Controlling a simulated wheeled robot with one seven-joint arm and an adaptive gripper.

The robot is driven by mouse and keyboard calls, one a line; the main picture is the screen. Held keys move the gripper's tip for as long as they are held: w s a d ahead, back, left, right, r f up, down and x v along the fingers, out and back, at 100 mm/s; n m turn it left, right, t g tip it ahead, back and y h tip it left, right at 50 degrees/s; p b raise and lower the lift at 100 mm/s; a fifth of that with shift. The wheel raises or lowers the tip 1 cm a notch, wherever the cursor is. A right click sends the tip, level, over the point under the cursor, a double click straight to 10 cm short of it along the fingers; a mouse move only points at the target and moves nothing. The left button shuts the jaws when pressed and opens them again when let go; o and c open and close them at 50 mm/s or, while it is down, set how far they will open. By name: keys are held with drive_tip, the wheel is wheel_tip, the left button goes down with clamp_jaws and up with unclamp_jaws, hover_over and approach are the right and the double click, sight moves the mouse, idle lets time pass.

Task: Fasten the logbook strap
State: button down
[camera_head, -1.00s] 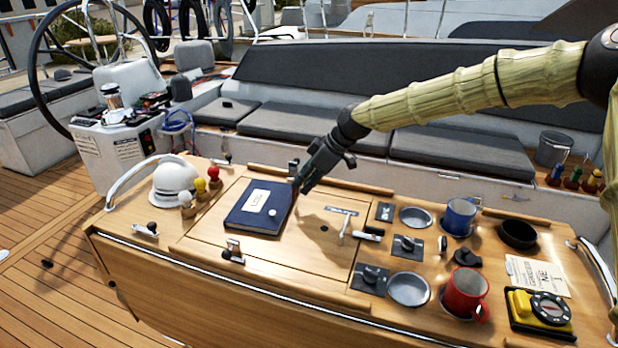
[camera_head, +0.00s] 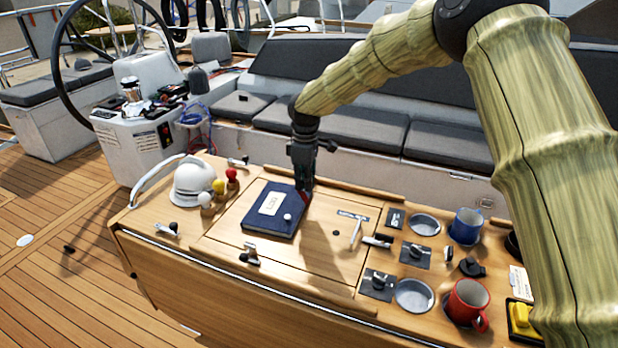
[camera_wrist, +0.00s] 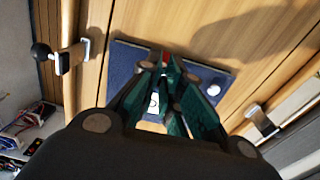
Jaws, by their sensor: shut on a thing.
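The dark blue logbook (camera_head: 260,222) lies on the wooden table lid, with a white label and a round white stud (camera_head: 287,217) on its cover. My gripper (camera_head: 304,192) points down at the book's right edge. It is shut on the red strap (camera_head: 307,198), of which only a small bit shows. In the wrist view my fingers (camera_wrist: 165,68) are nearly together over the blue cover, with red strap (camera_wrist: 164,57) just at their tips. The stud shows to the right of the fingers, apart from them. Most of the strap is hidden.
A white cap (camera_head: 192,182) and small red-, yellow- and white-topped pieces stand left of the book. On the right are a silver handle (camera_head: 357,228), latches, metal bowls, a blue mug (camera_head: 465,227) and a red mug (camera_head: 466,300).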

drive_tip(key=shift+w+a+f+h+p, duration=0.15)
drive_tip(key=shift+a+h+p, duration=0.25)
drive_tip(key=shift+h, duration=0.2)
drive_tip(key=shift+s+a+f+h+p, duration=0.15)
drive_tip(key=shift+a+h+p, duration=0.1)
drive_tip(key=shift+a+h, duration=0.3)
drive_tip(key=shift+w+a+f+g+h, duration=0.1)
drive_tip(key=shift+a+f+g+h, duration=0.2)
drive_tip(key=shift+h, duration=0.3)
drive_tip(key=shift+w+a+f+g+h, duration=0.1)
drive_tip(key=shift+a+f+g+h, duration=0.1)
drive_tip(key=shift+a+h, duration=0.3)
drive_tip(key=h+b, duration=0.1)
drive_tip(key=a+f+h+b, duration=0.1)
drive_tip(key=shift+w+f+g+h+b, duration=0.2)
drive_tip(key=shift+f+g+h+b, duration=0.1)
drive_tip(key=shift+h+b, duration=0.1)
drive_tip(key=shift+w+a+f+h+b, duration=0.1)
drive_tip(key=shift+a+f+h+b, duration=0.25)
drive_tip(key=shift+h+b, duration=0.65)
drive_tip(key=shift+w+a+h+b, duration=0.15)
drive_tip(key=shift+h+b, duration=0.1)
drive_tip(key=shift+b, duration=0.65)
drive_tip(key=shift+r+g, duration=0.1)
drive_tip(key=shift+g, duration=0.2)
